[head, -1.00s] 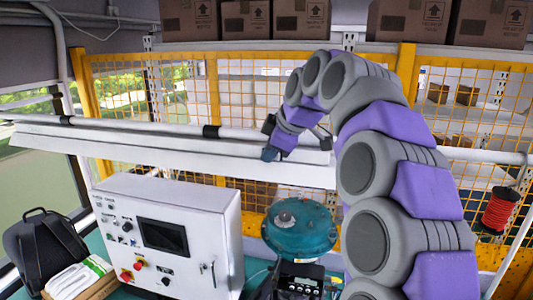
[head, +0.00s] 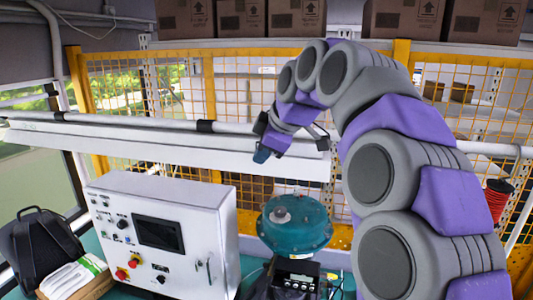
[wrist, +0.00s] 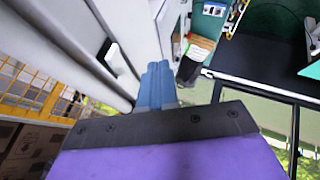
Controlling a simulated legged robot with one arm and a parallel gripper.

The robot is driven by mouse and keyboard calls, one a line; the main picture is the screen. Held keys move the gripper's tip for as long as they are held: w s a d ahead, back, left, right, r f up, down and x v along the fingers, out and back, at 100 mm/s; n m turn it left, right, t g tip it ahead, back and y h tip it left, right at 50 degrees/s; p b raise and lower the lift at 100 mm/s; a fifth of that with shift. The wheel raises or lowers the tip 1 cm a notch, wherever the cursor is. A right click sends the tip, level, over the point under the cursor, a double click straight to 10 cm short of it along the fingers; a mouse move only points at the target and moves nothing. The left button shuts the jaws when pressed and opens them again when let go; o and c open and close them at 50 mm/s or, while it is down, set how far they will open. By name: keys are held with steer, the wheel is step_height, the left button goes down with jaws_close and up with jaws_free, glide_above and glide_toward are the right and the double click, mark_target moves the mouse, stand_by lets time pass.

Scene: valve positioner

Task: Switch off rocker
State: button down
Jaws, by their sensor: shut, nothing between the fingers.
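A white control box (head: 165,238) stands on the bench at the lower left in the head view. Its front has a dark screen (head: 158,234), small knobs and switches, and red buttons (head: 127,267). I cannot make out which small control is the rocker. My gripper (head: 262,154) is above and to the right of the box, well apart from it, in front of the white rail. In the wrist view its blue fingers (wrist: 157,82) are together and empty. Part of the white box seems to show past them at the top, tilted, with its controls not readable.
A teal valve actuator (head: 295,226) stands right of the box, with a black positioner (head: 298,281) below it. A long white shelf (head: 170,150) runs behind and above the box. Yellow mesh fencing (head: 210,90) closes the back.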

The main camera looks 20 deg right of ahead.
steer(key=v, duration=1)
steer(key=shift+a, duration=0.45)
steer(key=shift+s+a, duration=0.15)
steer(key=s+a+f+m+g+b, duration=0.2)
steer(key=s+f+b, duration=0.2)
steer(key=f, duration=0.6)
steer(key=s+a+f+m+g+h+b, duration=0.1)
steer(key=s+a+f+m+b, duration=0.2)
steer(key=f, duration=0.7)
steer(key=s+f+m+g+b, duration=0.15)
steer(key=s+f+b, duration=0.3)
steer(key=f, duration=0.55)
steer(key=s+d+f+m+g+h+b, duration=0.1)
steer(key=s+f+m+g+b, duration=0.1)
steer(key=s+f, duration=0.8)
steer(key=s+f+m+g+b, duration=0.2)
steer(key=s+f+m+b, duration=0.3)
steer(key=s+f, duration=0.6)
step_height(320, 180, down, 8)
steer(key=shift+d+h+b, duration=0.4)
steer(key=shift+b, duration=0.4)
